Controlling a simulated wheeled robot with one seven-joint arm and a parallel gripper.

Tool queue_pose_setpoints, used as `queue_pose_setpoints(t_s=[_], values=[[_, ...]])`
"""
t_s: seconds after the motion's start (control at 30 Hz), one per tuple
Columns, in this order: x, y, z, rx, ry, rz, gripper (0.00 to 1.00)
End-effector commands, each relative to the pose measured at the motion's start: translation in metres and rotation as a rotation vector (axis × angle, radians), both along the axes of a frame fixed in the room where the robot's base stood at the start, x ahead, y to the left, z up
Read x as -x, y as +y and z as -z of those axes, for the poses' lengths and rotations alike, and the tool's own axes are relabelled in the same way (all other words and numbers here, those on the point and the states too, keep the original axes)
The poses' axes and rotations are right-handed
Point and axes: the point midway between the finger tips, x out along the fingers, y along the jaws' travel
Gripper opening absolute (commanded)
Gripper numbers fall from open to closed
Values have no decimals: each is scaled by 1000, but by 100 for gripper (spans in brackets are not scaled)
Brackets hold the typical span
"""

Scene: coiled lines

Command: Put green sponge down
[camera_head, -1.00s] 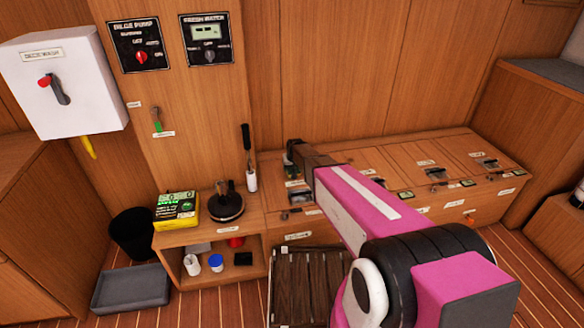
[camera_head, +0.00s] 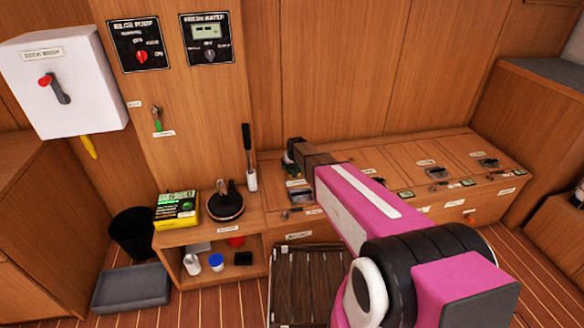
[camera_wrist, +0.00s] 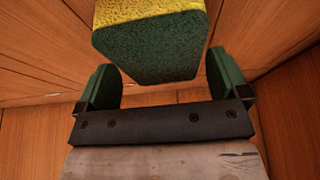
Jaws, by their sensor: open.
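A sponge with a dark green body (camera_wrist: 150,58) and a yellow top face shows in the upper middle of the wrist view. My gripper (camera_wrist: 165,82) is open, with one green-padded finger on each side of the sponge. Gaps show between the sponge and both fingers. I cannot tell what the sponge rests on. In the head view my gripper (camera_head: 292,157) is small and dark, over the left end of the wooden locker top (camera_head: 350,155). The sponge cannot be made out clearly there.
A low shelf unit (camera_head: 172,238) left of the gripper carries a yellow-black box (camera_head: 177,209) and a round dark device (camera_head: 225,208). A black-handled brush (camera_head: 249,160) stands close left of my gripper. Latches and labels line the locker. A grey tray (camera_head: 130,288) lies on the floor.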

Motion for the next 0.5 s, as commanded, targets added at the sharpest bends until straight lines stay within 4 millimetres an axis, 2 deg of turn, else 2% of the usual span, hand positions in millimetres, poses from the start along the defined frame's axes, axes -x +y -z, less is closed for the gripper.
queue_pose_setpoints(t_s=[0.3, 0.5], values=[[28, -4, -62, -2, -3, -1, 93], [39, -6, -90, -2, -3, -1, 93]])
